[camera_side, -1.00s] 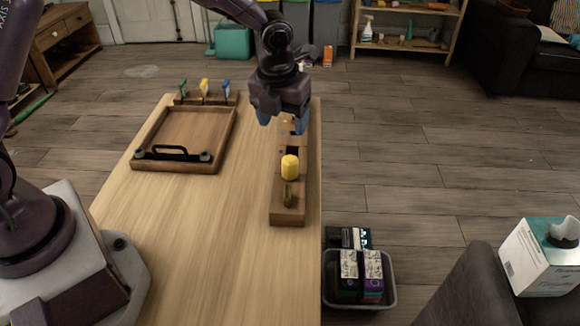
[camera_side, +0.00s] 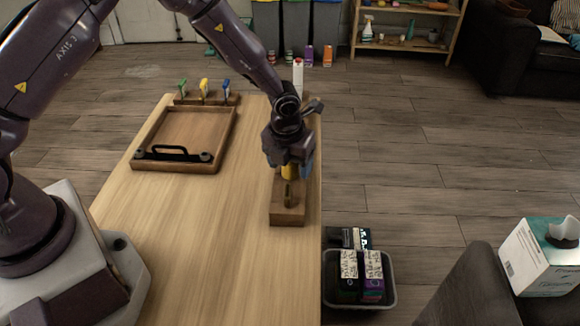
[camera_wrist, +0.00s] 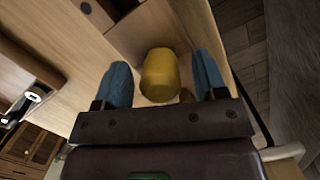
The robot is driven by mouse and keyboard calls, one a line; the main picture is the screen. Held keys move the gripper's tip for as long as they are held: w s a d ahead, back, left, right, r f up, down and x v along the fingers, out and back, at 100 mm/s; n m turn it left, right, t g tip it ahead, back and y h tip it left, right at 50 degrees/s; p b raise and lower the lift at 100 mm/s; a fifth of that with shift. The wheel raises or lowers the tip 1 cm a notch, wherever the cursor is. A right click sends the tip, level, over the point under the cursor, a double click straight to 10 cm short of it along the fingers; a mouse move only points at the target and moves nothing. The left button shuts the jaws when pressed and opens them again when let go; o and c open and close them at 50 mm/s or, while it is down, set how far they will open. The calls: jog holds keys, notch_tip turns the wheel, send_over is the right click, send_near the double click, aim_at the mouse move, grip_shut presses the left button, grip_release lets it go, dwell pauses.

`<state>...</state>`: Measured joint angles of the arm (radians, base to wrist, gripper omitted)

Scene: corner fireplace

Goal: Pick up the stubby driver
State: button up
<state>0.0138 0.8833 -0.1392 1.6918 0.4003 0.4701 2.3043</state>
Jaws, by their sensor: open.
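In the side view only a strip of the yellow handle (camera_side: 287,172) shows, behind my gripper. My gripper (camera_wrist: 166,84) is open, with one blue finger on each side of the yellow handle in the wrist view. I see gaps between the handle and both fingers. In the side view my gripper (camera_side: 289,170) is low over the block. The driver's lower part is hidden.
A brown or brass piece (camera_side: 289,193) stands in the block just in front of the handle. A wooden tray (camera_side: 180,138) with a black handle and a rack of coloured tools (camera_side: 205,97) are on the left. The table's middle is clear.

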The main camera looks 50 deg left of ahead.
jog(key=shift+f, duration=0.35)
jog(key=c, duration=0.9)
jog(key=shift+r, duration=0.1)
